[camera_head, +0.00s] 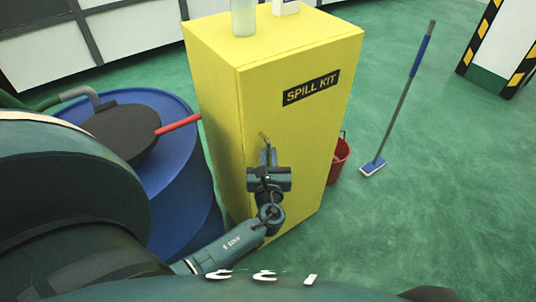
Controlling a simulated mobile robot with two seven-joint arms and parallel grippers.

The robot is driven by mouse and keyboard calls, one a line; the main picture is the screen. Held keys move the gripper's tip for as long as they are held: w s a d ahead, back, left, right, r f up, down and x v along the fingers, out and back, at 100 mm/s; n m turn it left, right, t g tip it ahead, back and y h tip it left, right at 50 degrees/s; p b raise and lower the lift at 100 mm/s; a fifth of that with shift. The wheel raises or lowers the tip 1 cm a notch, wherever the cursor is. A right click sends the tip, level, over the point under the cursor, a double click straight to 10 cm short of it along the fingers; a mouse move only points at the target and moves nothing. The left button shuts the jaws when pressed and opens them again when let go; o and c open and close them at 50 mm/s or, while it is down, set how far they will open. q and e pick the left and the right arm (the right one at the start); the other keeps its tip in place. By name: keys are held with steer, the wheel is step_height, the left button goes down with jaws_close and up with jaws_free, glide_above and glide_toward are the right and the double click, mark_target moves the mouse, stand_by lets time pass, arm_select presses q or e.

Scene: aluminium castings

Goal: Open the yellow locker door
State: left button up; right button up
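The yellow locker (222,110) stands upright in the middle of the camera_head view. Its front door (305,130) carries a black "SPILL KIT" label and looks closed, flush with the body. A small grey bent handle (264,137) shows near the door's left edge. My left gripper (268,157) is at the door's left side, its fingers up against the lower part of the handle. The fingers overlap the handle, so I cannot tell whether they are open or closed around it. My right gripper is not in view.
A blue drum (180,190) with a dark lid and a red bar stands left of the locker. A red bucket (339,163) and a blue mop (398,100) are to its right. A glass jar (244,18) stands on top. Green floor is free at the right.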

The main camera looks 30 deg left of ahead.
arm_select(q)
steer(key=shift+c, duration=0.4)
jaws_close()
